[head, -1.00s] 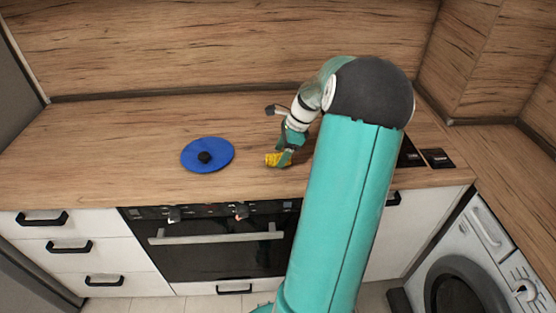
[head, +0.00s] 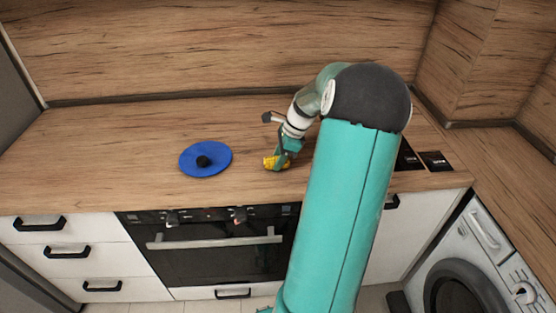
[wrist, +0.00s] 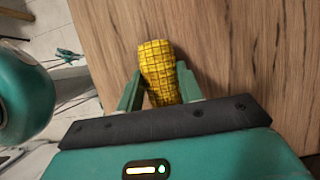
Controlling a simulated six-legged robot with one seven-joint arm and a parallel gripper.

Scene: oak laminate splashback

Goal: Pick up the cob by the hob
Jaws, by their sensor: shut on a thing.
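The yellow corn cob (head: 270,162) is at the worktop's front part, right of the blue lid. In the wrist view the cob (wrist: 160,70) lies lengthwise between the two green fingers, its far end sticking out past them. My gripper (head: 284,160) is shut on the cob; it also shows in the wrist view (wrist: 158,88). I cannot tell whether the cob still touches the wood. The hob (head: 408,155) is mostly hidden behind my arm, with only a dark part showing at the right.
A blue lid with a black knob (head: 222,166) lies flat on the wooden worktop (head: 110,150). The oven (head: 215,255) is below the front edge. A washing machine (head: 480,225) stands at the right. The worktop left of the lid is clear.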

